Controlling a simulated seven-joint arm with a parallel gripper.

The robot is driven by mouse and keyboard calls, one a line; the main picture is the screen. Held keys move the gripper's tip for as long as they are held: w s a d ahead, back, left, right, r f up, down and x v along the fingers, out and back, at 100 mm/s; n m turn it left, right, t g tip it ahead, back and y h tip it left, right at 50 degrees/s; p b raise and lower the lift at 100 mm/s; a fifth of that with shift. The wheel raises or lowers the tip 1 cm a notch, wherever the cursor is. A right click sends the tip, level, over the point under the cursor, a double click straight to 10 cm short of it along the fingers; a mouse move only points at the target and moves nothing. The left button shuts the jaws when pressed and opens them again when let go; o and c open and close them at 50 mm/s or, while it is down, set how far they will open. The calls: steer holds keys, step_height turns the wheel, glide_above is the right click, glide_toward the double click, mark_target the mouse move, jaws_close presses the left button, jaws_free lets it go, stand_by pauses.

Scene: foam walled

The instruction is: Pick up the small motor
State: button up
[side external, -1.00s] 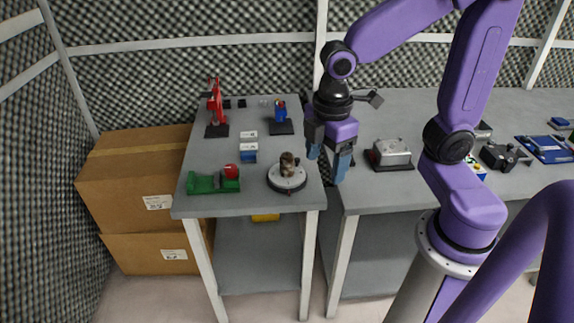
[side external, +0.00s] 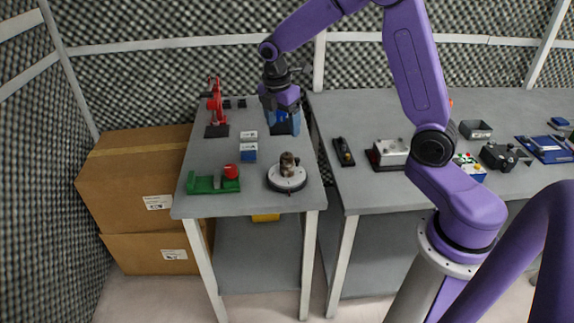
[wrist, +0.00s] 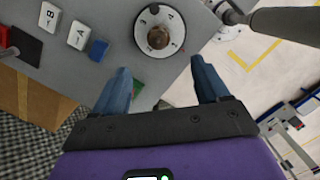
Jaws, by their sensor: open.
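A small brownish cylindrical part, which looks like the small motor (side external: 288,163), stands upright on a round, pale turntable (side external: 274,182) near the front right of the left table. In the wrist view, the motor (wrist: 157,38) is seen from above at the centre of the numbered turntable (wrist: 174,18). My gripper (side external: 283,118) is open, behind and above the motor and apart from it. It overlaps a blue item at the back of the table. In the wrist view, my gripper's (wrist: 160,65) blue fingers are apart, below the turntable, with nothing held.
A green vice (side external: 203,186) with a red part is at front left. Labelled blocks (side external: 248,147) stand mid-table, and a red clamp (side external: 215,105) is behind them. A grey fixture (side external: 392,152) and other devices are on the right table. A gap separates the tables.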

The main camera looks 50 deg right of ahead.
mark_target(286, 157)
steer(key=f, duration=0.3)
steer(key=d+f, duration=0.1)
steer(key=f, duration=0.5)
steer(key=shift+s+d+f, duration=0.1)
steer(key=shift+d, duration=0.1)
steer(key=shift+w+d+f, duration=0.1)
steer(key=shift+d+f, duration=0.05)
steer(key=shift+f, duration=0.95)
steer(key=shift+w+d+f, duration=0.1)
steer(key=shift+d+f, duration=0.1)
steer(key=shift+f, duration=0.9)
steer(key=shift+d+f, duration=0.15)
steer(key=shift+f, duration=0.95)
steer(key=c, duration=1.4)
